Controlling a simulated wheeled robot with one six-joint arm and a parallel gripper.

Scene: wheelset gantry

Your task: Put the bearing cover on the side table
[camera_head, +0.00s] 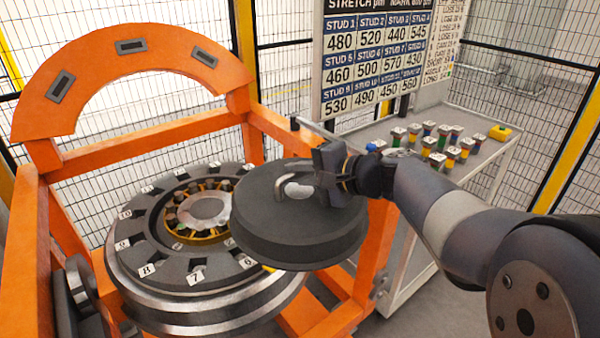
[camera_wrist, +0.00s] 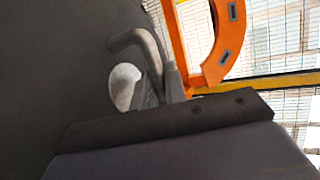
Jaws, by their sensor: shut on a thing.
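The bearing cover (camera_head: 290,235) is a thick dark grey disc with a bent bar handle (camera_head: 290,185) on top. My gripper (camera_head: 322,182) is shut on this handle and holds the cover roughly level, in front of and overlapping the right part of the wheelset in the head view. In the wrist view the cover (camera_wrist: 60,60) fills the left side, and the handle (camera_wrist: 150,55) rises beside a dark gripper part (camera_wrist: 170,120). The side table (camera_head: 487,155) is a grey cart behind my arm, partly hidden by it.
The open wheelset bearing (camera_head: 205,208) has numbered tags around a ring of studs. An orange gantry frame (camera_head: 150,48) surrounds it. Several coloured studs (camera_head: 440,160) and a yellow block (camera_head: 500,132) stand on the side table. A stretch board (camera_head: 378,60) and mesh fence are behind.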

